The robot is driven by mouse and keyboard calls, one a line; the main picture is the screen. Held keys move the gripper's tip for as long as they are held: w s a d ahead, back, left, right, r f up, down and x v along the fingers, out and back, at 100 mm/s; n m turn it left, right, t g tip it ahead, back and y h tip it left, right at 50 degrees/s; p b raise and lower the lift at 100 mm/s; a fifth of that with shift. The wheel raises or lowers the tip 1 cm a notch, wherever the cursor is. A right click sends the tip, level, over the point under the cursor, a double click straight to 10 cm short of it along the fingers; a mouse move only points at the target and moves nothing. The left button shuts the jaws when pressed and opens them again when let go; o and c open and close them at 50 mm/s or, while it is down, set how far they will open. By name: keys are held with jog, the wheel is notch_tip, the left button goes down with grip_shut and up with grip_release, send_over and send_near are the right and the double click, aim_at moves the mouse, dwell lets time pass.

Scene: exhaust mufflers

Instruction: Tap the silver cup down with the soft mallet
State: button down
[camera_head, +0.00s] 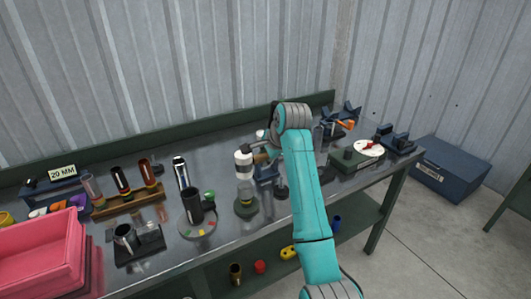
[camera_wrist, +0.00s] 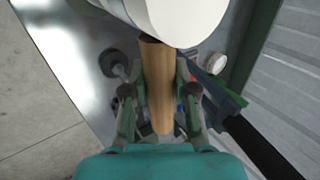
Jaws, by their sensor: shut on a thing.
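The soft mallet has a fat white head (camera_head: 243,162) and a wooden handle (camera_wrist: 158,85). My gripper (camera_wrist: 157,98) is shut on the handle, with one finger on each side of it. In the wrist view the white head (camera_wrist: 178,18) fills the top middle. In the head view the mallet head is over a round green base (camera_head: 246,208) with a small pale, shiny cup-like piece (camera_head: 245,191) on it. I cannot tell whether the head touches that piece, or whether it is the silver cup. My arm hides part of the gripper in the head view.
A dark holder with a metal cup (camera_head: 125,237), a round plate with a black cylinder (camera_head: 195,207) and a wooden rack of tubes (camera_head: 127,201) stand to the left. A pink bin (camera_head: 45,255) is at far left. A white dial (camera_head: 369,147) and blue clamps stand right.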

jog(key=shift+f, duration=0.1)
notch_tip(320, 180, down, 4)
jog(key=shift+r, duration=0.1)
dwell(0.3)
jog(key=shift+r, duration=3.1)
jog(key=shift+f, duration=0.25)
